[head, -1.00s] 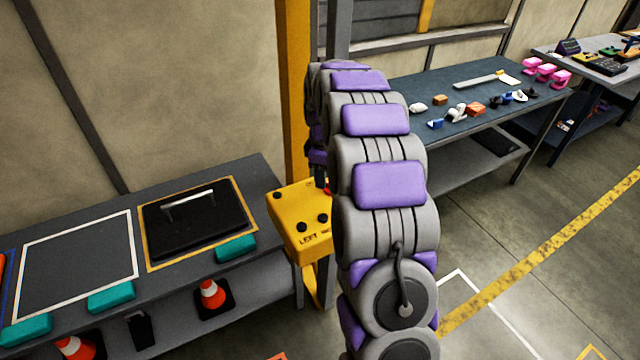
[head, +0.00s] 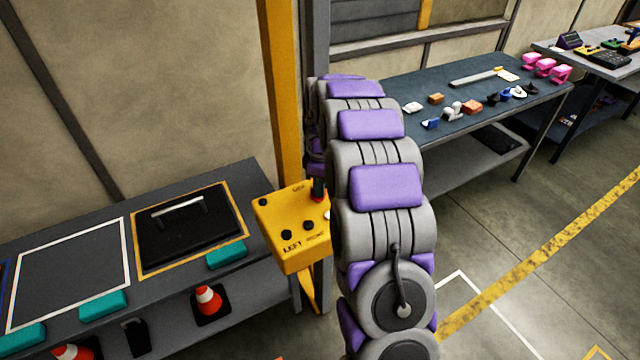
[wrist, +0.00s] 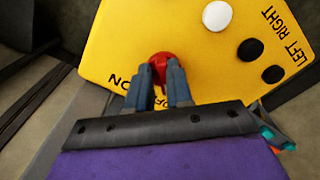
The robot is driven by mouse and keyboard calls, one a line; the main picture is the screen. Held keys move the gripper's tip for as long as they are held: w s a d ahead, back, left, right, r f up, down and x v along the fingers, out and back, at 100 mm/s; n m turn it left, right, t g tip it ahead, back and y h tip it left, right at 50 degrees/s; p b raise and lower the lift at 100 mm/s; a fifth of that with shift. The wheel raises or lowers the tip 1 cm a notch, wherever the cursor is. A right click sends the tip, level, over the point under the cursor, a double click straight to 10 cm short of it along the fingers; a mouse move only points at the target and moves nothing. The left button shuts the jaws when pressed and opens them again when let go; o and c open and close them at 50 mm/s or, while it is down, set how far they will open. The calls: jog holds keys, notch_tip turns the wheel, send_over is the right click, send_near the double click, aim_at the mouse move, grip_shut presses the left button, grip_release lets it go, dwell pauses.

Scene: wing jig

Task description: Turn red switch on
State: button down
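The yellow control box (head: 284,222) stands on a post right of the left table. In the wrist view its yellow face (wrist: 205,70) fills the upper middle, with a red switch (wrist: 160,60). Lettering reading "ON" (wrist: 120,80) lies left of the switch, and other lettering is partly hidden by a finger. My gripper (wrist: 161,68) is at the red switch, with its two fingers apart and their tips on either side of it. I cannot tell whether they press on it. In the head view my arm partly hides the box's right side.
The box also has a white button (wrist: 217,15) and black knobs (wrist: 250,50) near the lettering "LEFT RIGHT". The left table (head: 255,185) holds a black case (head: 188,228) and teal blocks. A right table (head: 390,97) carries small parts. A yellow column (head: 277,80) rises behind the box.

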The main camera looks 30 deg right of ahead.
jog(key=shift+w+a+r, duration=0.2)
jog(key=shift+a, duration=0.25)
jog(key=shift+d, duration=0.15)
jog(key=shift+m+p, duration=0.3)
jog(key=shift+r+m+p, duration=0.15)
jog(key=shift+m+p, duration=0.5)
jog(key=shift+m, duration=0.35)
jog(key=m+p, duration=0.2)
jog(key=m, duration=0.2)
jog(key=m+p, duration=0.2)
jog(key=m, duration=0.3)
jog(key=shift+m, duration=0.4)
jog(key=m+p, duration=0.1)
jog(key=m, duration=0.4)
jog(key=shift+w+p, duration=0.1)
jog(key=shift+p, duration=0.3)
jog(key=shift+m, duration=0.4)
